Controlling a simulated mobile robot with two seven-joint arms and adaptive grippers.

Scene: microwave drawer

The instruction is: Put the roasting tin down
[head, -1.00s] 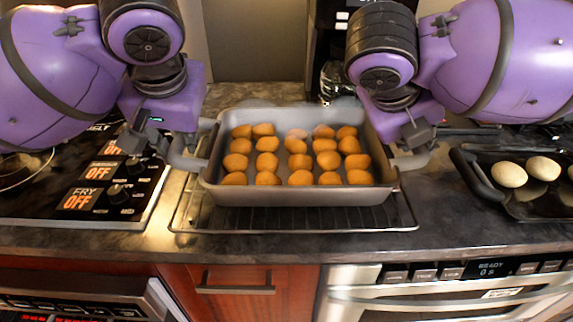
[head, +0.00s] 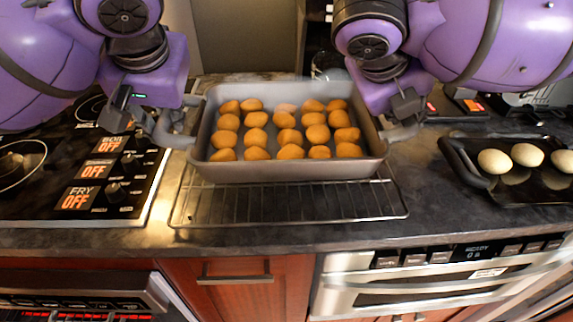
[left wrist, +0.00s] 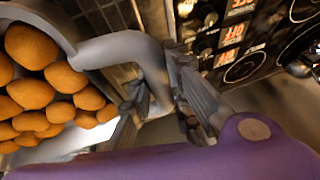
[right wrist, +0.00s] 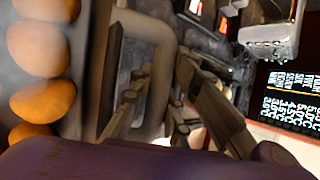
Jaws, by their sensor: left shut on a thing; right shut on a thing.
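The grey roasting tin (head: 290,172) holds rows of round golden-brown pieces (head: 286,137). It is over the back part of a wire rack (head: 290,203) on the counter and looks level. I cannot tell whether its base touches the rack. My left gripper (head: 165,137) is shut on the tin's left handle, which shows as a curved bar in the left wrist view (left wrist: 125,48). My right gripper (head: 398,125) is shut on the right handle, which also shows in the right wrist view (right wrist: 160,40). The tin's underside is hidden.
A cooktop with control knobs (head: 115,190) lies left of the rack. A black tray (head: 510,185) with pale round pieces stands on the right. Bare dark counter (head: 425,210) lies between rack and tray. An oven front (head: 440,280) is below the counter.

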